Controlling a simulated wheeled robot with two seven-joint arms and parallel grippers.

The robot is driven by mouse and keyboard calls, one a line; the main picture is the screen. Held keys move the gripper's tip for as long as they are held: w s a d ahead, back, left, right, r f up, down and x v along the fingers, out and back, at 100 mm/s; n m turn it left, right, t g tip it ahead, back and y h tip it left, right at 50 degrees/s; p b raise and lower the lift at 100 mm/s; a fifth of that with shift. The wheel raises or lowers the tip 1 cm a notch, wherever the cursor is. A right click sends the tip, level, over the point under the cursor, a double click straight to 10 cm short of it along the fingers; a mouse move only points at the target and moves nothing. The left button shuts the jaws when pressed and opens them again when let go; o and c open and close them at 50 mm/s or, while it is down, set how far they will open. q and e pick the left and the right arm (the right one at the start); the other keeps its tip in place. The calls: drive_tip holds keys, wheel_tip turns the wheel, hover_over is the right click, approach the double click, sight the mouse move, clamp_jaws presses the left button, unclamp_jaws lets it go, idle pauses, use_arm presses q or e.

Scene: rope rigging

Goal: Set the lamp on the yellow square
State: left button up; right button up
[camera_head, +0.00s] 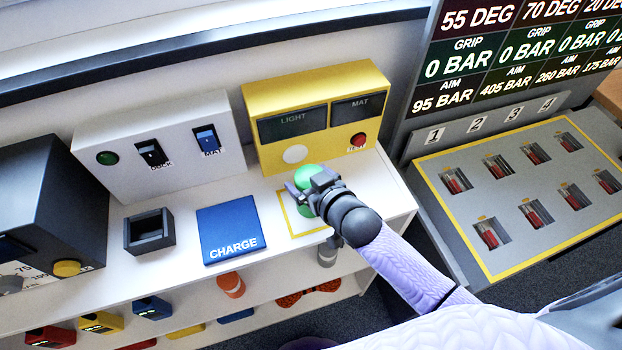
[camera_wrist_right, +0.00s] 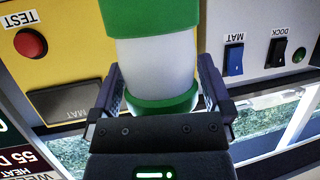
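The lamp is a green and white cylinder; its green top (camera_head: 307,176) shows in the head view, and its white body (camera_wrist_right: 157,68) with green bands fills the middle of the right wrist view. My right gripper (camera_head: 307,198) has its fingers on both sides of the lamp, close against it in the wrist view (camera_wrist_right: 163,95). The lamp is upright or nearly so, over the yellow square (camera_head: 292,222), a yellow outline on the white shelf top. My gripper and wrist hide part of the square and the lamp's foot, so I cannot tell whether it touches the shelf. My left gripper is out of view.
A blue CHARGE pad (camera_head: 228,229) and a dark open holder (camera_head: 149,231) lie to the left. A yellow LIGHT/MAT box (camera_head: 315,110) with a red TEST button (camera_head: 357,139) stands behind. A grey panel (camera_head: 525,195) with several slots is at right.

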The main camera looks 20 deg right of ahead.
drive_tip(key=p+v, duration=0.4)
drive_tip(key=v, duration=0.8)
drive_tip(key=s+d+f+g+h, duration=0.1)
drive_tip(key=s+d+f+g, duration=0.15)
drive_tip(key=f, duration=0.55)
drive_tip(key=s+d+f+g+h, duration=0.1)
drive_tip(key=s+f+g+h, duration=0.2)
drive_tip(key=f, duration=0.5)
drive_tip(key=s+f+g, duration=0.3)
drive_tip(key=s+f, duration=0.3)
drive_tip(key=s, duration=0.4)
drive_tip(key=s+f+g, duration=0.4)
drive_tip(key=s+f, duration=0.2)
drive_tip(key=s, duration=0.5)
drive_tip(key=shift+b, duration=0.3)
